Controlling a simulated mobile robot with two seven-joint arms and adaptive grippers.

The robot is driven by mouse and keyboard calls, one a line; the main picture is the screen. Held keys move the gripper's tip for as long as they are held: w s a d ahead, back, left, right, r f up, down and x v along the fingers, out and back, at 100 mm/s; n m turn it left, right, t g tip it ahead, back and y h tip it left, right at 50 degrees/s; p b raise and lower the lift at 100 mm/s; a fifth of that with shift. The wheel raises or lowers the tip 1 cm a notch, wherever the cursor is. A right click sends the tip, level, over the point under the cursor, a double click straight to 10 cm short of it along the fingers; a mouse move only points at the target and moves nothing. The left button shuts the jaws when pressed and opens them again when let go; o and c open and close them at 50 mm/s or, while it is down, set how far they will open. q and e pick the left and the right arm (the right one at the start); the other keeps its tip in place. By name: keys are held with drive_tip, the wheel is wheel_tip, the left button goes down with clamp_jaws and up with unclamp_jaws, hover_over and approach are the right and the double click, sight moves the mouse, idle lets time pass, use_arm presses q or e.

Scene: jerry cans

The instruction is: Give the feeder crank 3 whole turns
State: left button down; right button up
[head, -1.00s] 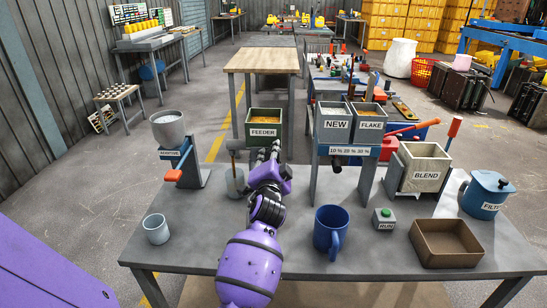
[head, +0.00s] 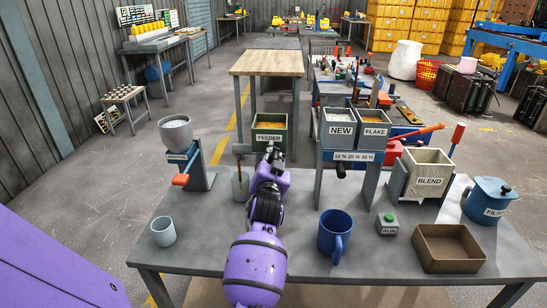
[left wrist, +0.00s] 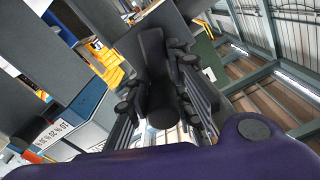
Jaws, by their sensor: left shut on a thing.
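The feeder is a green box (head: 284,124) labelled FEEDER, with yellowish contents, at the back middle of the grey table in the head view. My left gripper (head: 270,156) is in front of it, and its purple wrist and arm hide much of the feeder's lower front. In the left wrist view the two dark fingers (left wrist: 158,80) are shut on a black cylindrical grip (left wrist: 153,62), which appears to be the crank handle. The rest of the crank is hidden in the head view. My right gripper is in neither view.
A hopper (head: 176,131) and grey cup (head: 163,231) stand left. NEW (head: 340,131) and FLAKE (head: 374,133) bins, a BLEND box (head: 429,181), blue mug (head: 335,235), green-button box (head: 388,224), brown tray (head: 447,260) and blue jug (head: 488,199) stand right.

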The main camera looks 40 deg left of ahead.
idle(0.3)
use_arm(q)
drive_tip(key=c, duration=1.6)
unclamp_jaws()
drive_tip(key=shift+o, duration=0.2)
drive_tip(key=shift+s, duration=0.1)
drive_tip(key=v, duration=1.2)
drive_tip(key=shift+a, duration=0.1)
